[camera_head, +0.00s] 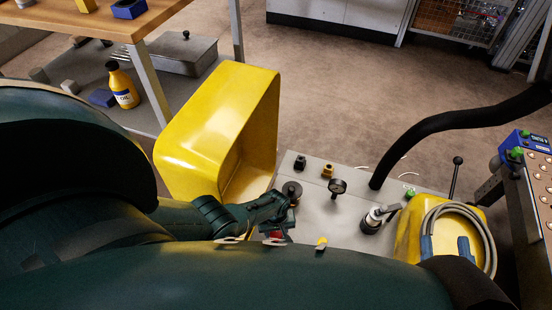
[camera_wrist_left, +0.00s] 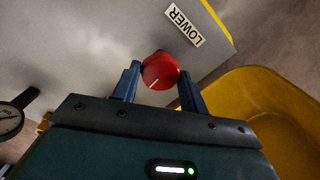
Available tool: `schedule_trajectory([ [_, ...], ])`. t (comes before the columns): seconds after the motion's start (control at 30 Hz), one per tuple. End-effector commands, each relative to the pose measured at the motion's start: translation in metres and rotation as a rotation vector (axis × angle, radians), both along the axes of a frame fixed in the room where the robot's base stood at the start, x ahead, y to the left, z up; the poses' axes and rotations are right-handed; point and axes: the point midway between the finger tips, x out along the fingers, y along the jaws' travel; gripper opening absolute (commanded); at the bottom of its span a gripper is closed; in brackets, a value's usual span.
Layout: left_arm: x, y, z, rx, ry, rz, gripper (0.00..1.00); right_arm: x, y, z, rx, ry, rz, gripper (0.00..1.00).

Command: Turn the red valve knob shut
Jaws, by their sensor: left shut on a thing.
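The red valve knob (camera_wrist_left: 160,70) is round, with a white pointer line on its face, and sits on a grey panel (camera_wrist_left: 85,45). A white label reading "LOWER" (camera_wrist_left: 185,25) is beside it in the left wrist view. My left gripper (camera_wrist_left: 160,78) has a finger on each side of the knob and is shut on it. In the head view my left gripper (camera_head: 280,228) is at the panel's near left edge, and only a bit of red (camera_head: 276,236) shows there, the rest hidden by the gripper. My right gripper is not in view.
A wooden table (camera_head: 150,25) with a lower shelf is at the back left. Open floor lies behind.

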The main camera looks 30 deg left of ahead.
Motion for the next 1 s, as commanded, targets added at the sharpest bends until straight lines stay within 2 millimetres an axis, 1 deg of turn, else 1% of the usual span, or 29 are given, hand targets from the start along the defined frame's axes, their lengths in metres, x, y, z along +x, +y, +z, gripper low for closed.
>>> schedule_trajectory([
  [0.23,-0.0006,-0.0010,-0.0003,-0.001,0.001,-0.045,0.20,-0.0007,0.0001,-0.0006,-0.004,0.000,0.005,0.36],
  [0.63,-0.0006,-0.0010,-0.0003,-0.001,0.001,-0.049,0.20,-0.0010,0.0003,-0.0006,-0.005,0.000,0.006,0.36],
  [0.67,-0.0007,-0.0009,-0.0003,-0.001,0.001,-0.049,0.46,-0.0010,0.0003,-0.0006,-0.005,0.000,0.006,0.36],
  [0.9,-0.0004,-0.0005,-0.0002,-0.001,0.001,-0.047,0.65,-0.0008,0.0004,-0.0002,-0.004,0.000,0.005,0.36],
  [1.0,-0.0003,-0.0003,-0.0001,-0.001,0.001,-0.047,0.65,-0.0005,0.0004,0.0001,-0.001,-0.001,0.003,0.36],
])
